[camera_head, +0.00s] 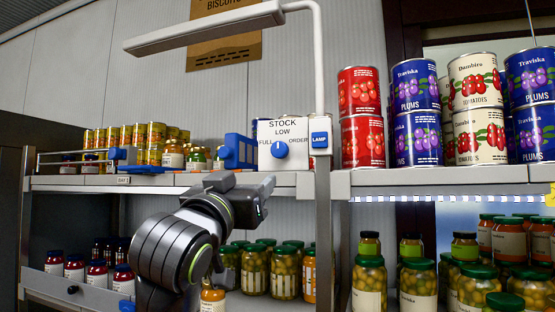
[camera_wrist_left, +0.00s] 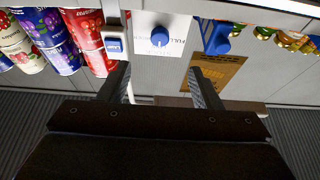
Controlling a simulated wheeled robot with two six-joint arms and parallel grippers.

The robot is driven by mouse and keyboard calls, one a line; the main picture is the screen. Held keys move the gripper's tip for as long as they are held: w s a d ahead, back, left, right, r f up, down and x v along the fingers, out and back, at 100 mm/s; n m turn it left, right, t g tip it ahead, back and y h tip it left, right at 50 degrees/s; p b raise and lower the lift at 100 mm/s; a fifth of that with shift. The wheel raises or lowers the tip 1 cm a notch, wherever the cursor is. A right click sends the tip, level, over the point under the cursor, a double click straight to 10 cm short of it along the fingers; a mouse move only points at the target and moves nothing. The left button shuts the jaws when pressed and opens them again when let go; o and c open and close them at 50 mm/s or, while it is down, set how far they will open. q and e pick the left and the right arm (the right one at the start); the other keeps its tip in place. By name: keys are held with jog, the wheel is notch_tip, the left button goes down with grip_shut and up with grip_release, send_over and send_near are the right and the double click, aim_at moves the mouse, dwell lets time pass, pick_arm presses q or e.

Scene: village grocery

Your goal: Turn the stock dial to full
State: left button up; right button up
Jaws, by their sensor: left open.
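The stock dial (camera_head: 279,149) is a round blue knob on a white panel (camera_head: 292,130) marked STOCK, with LOW above, FULL to the left and ORDER to the right. Its pointer setting is too small to tell surely. My left gripper (camera_head: 264,192) is just below and slightly left of the panel in the head view. In the left wrist view, which is upside down, the dial (camera_wrist_left: 160,36) lies beyond the open, empty fingers of my left gripper (camera_wrist_left: 160,82), roughly midway between them and apart from them. My right gripper is in neither view.
A blue LAMP switch (camera_head: 319,140) sits right of the panel by the lamp post (camera_head: 321,70). A blue object (camera_head: 238,151) stands just left of it. Cans (camera_head: 362,140) stand to the right, jars (camera_head: 285,270) on the lower shelf. The shelf edge (camera_head: 100,181) runs below the panel.

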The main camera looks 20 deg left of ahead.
pick_arm(q)
jog(key=p, duration=0.9)
send_near(278, 152)
jog(key=x, duration=0.8)
jog(key=shift+r, duration=0.15)
jog(key=shift+w+d+r+p, duration=0.15)
jog(key=shift+w+p, duration=0.3)
jog(key=shift+w, duration=0.25)
jog(key=c, duration=1)
